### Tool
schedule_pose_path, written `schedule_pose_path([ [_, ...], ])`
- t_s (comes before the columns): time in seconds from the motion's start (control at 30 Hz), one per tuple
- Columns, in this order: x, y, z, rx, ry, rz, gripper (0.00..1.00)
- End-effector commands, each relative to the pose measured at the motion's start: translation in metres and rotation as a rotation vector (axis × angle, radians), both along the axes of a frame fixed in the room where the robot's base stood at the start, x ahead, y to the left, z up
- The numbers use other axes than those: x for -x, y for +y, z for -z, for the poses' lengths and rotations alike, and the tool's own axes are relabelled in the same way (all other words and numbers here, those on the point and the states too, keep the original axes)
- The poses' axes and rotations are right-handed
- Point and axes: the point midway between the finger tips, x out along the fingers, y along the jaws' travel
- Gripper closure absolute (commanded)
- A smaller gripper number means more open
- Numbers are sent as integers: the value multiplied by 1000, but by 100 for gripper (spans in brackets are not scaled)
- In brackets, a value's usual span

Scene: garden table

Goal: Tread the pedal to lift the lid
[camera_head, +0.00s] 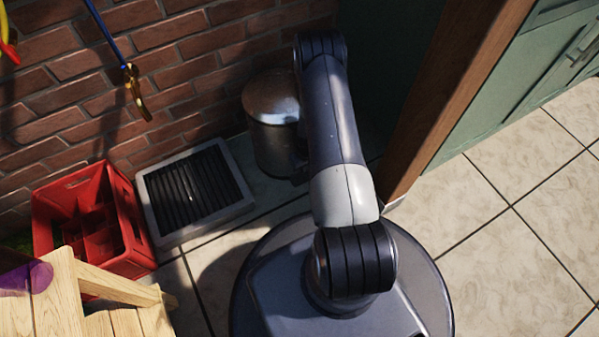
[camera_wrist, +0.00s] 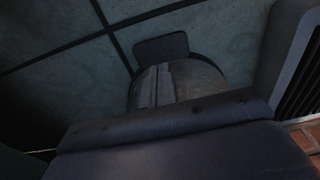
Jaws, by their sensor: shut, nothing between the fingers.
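The metal pedal bin (camera_head: 272,122) stands by the brick wall, left of my arm in the head view. Its rounded lid looks down on the body. The head view shows no pedal clearly, as my arm covers that side. Contact with the pedal cannot be told.
A grey-framed grate (camera_head: 192,190) lies left of the bin, beside a red crate (camera_head: 122,200). A wooden table (camera_head: 62,290) is at the lower left. A wooden post (camera_head: 440,90) stands close right of my arm. Tiled floor (camera_head: 510,230) is clear at the right.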

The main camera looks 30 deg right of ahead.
Motion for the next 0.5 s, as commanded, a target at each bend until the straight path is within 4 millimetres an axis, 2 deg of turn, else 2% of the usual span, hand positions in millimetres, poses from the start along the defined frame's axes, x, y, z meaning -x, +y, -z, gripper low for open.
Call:
schedule_pose_path([
  [0.27,0,0,4,0,0,0,100],
  [0.5,-2,0,26,0,0,0,100],
])
